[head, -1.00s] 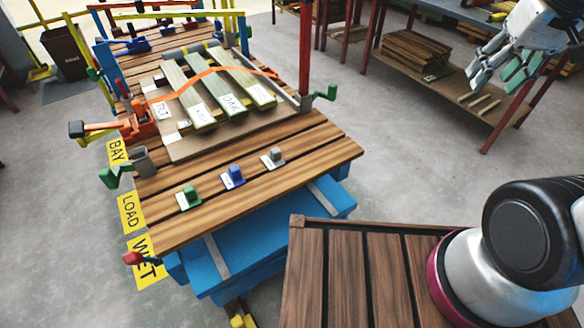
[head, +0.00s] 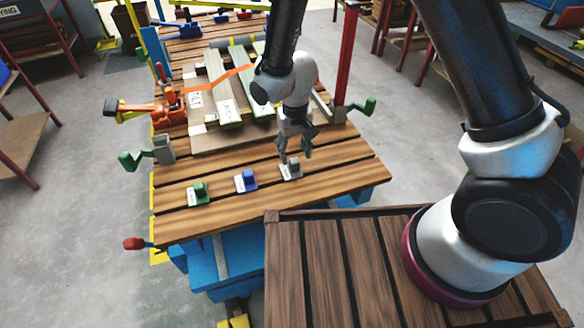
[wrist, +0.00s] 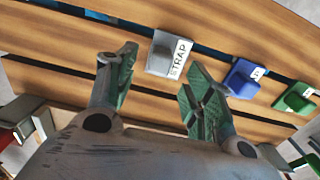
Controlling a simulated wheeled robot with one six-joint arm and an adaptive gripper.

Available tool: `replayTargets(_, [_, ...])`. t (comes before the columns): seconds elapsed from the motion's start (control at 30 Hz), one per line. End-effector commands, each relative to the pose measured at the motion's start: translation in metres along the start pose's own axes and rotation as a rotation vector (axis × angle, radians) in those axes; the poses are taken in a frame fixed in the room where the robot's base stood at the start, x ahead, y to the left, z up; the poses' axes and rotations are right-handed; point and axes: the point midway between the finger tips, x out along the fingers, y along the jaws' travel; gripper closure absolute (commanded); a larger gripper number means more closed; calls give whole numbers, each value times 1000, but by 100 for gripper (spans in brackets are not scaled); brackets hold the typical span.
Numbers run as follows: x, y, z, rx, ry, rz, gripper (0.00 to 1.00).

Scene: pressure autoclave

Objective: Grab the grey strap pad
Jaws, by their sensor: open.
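The grey strap pad (head: 291,169) sits on the wooden slatted bench (head: 230,213), rightmost in a row of three pads. In the wrist view the grey pad (wrist: 165,53) carries a white label reading STRAP. My gripper (head: 295,155) is just above and behind it in the head view. In the wrist view my gripper (wrist: 160,95) is open, its two green-lined fingers apart, with the pad ahead of the gap between them. The fingers do not hold anything.
A blue pad (head: 247,181) and a green pad (head: 198,193) stand to the left on the bench. Boards under an orange strap (head: 215,77) lie behind. A red post (head: 345,60) and a green handle (head: 364,106) stand at the right edge.

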Motion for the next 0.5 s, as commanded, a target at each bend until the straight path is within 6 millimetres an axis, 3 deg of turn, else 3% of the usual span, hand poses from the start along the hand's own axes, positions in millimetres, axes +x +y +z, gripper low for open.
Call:
replayTargets(0.3, [47, -2, 2, 0, -2, 1, 48])
replayTargets(0.5, [56, -2, 1, 0, 1, -1, 48])
